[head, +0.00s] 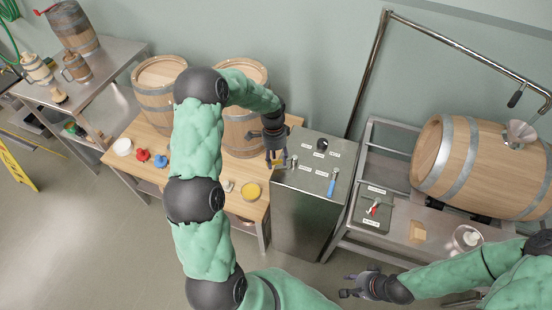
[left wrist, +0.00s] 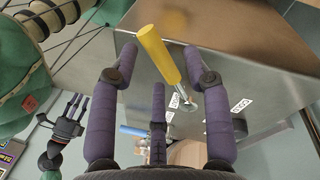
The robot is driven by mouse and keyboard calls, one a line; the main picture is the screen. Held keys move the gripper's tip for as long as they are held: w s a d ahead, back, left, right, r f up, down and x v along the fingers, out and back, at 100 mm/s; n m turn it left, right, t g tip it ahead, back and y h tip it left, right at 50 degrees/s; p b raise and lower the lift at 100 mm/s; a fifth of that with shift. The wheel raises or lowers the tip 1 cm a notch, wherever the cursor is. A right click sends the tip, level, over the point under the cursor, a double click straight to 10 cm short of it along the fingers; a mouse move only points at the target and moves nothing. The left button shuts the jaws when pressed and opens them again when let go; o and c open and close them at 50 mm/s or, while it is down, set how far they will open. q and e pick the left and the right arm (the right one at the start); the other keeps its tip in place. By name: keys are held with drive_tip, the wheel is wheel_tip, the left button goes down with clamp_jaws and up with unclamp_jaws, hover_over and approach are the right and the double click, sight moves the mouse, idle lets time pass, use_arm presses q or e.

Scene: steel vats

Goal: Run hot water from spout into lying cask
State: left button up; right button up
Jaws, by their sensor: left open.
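The lying cask (head: 478,165) rests on its side on a steel rack at the right, with a metal funnel (head: 520,133) on its top. The spout pipe (head: 455,43) rises beside the rack and reaches over the cask, with a black grip (head: 516,97) hanging from it. A steel control cabinet (head: 310,205) carries a blue lever (head: 332,186) and a black knob (head: 322,144). My left gripper (head: 277,158) is open at the cabinet's left top edge. In the left wrist view, a yellow lever (left wrist: 160,55) stands between its open fingers (left wrist: 160,75). My right gripper (head: 350,286) is open and empty, low in front.
A small box with a red lever (head: 374,207) sits on the rack's lower shelf, near a tan block (head: 417,232). Two upright barrels (head: 159,90) stand on the wooden table at the left. A yellow floor sign (head: 17,168) is at the far left.

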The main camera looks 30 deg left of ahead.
use_arm(q)
wheel_tip(320, 180, up, 12)
drive_tip(key=w+a, duration=0.1)
drive_tip(key=shift+w+a, duration=0.3)
drive_tip(key=shift+a, duration=0.1)
drive_tip(key=shift+f, duration=0.15)
idle(6.8)
